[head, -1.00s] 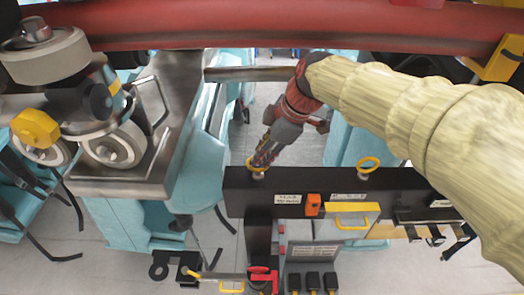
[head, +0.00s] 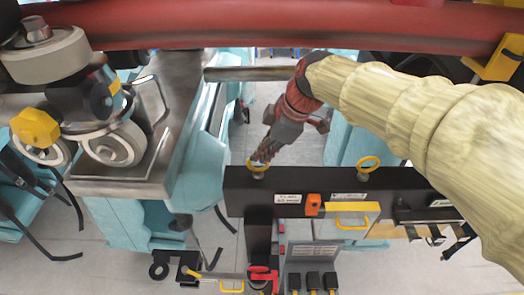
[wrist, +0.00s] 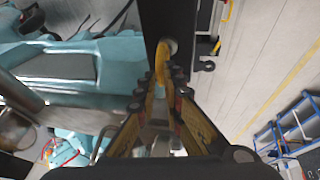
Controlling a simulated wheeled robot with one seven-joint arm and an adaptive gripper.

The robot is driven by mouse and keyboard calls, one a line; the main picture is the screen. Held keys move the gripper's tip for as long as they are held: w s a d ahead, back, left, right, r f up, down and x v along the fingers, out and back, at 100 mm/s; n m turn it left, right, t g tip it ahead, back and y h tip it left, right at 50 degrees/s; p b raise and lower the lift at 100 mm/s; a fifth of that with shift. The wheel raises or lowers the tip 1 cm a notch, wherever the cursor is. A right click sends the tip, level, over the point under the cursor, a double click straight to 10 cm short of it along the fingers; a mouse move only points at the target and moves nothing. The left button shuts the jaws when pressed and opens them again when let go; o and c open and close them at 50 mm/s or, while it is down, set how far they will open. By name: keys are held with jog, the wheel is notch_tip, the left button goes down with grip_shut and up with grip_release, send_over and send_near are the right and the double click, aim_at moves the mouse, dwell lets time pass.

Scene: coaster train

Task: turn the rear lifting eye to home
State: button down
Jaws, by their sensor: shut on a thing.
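Two yellow lifting eyes stand on the dark beam (head: 310,184) in the head view, a left one (head: 257,173) and a right one (head: 368,164). The frames do not show which is called rear. My gripper (head: 262,157) is at the left eye, its fingers partly covering the ring. In the wrist view, the yellow eye (wrist: 162,60) lies between the fingertips of my gripper (wrist: 166,80), which is shut on it. The ring is seen nearly edge-on there, and its lower part is hidden by the fingers. The right eye stands free, its ring visible.
A red tube (head: 270,22) crosses above my arm. A grey metal plate with wheels (head: 112,142) stands at left. Blue ladder-like frames (wrist: 295,128) show at right in the wrist view.

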jog(key=shift+m+b, duration=0.4)
